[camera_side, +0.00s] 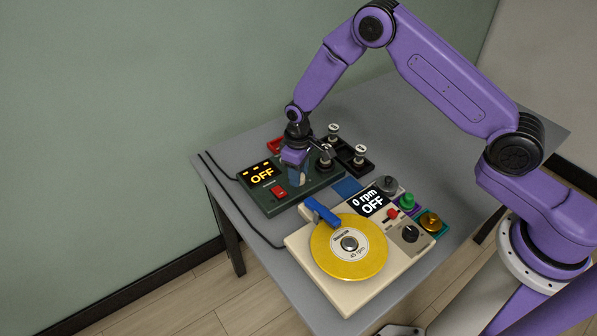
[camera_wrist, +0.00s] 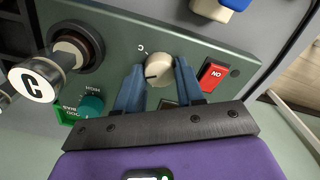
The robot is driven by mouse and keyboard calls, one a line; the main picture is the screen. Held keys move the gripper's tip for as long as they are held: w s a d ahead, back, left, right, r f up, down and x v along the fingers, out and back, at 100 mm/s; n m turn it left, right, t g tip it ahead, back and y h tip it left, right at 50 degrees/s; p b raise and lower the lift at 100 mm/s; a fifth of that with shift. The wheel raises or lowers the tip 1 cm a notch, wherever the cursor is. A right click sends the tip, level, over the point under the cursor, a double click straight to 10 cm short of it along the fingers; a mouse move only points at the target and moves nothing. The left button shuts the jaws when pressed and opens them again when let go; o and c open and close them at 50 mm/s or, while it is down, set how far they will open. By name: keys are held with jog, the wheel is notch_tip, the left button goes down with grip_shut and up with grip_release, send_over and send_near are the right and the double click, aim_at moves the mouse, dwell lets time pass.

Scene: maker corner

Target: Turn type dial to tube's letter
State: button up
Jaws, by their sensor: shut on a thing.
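The type dial (camera_wrist: 159,64) is a cream knob on the dark green tester (camera_side: 259,196). In the wrist view a letter C (camera_wrist: 141,47) is printed at its upper left, and a dark mark shows on the knob's left lower side. My gripper (camera_wrist: 159,75) has its blue fingers on both sides of the knob, shut on it. In the side view my gripper (camera_side: 298,180) is low over the tester and hides the dial.
The tester's display (camera_side: 262,173) reads OFF, beside a red switch (camera_side: 279,192). A teal knob (camera_wrist: 91,105) lies near the dial. More tubes (camera_side: 360,153) stand in a black tray behind. A cream turntable (camera_side: 352,298) with a yellow record stands in front, its display reading 0 rpm OFF.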

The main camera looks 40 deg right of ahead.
jog(key=m, duration=0.5)
jog(key=shift+m, duration=0.4)
jog(key=m, duration=0.5)
jog(key=shift+m, duration=0.3)
jog(key=o, duration=1)
jog(key=shift+o, duration=0.2)
jog(key=shift+r, duration=0.1)
notch_tip(320, 180, up, 17)
jog(key=shift+r, duration=0.15)
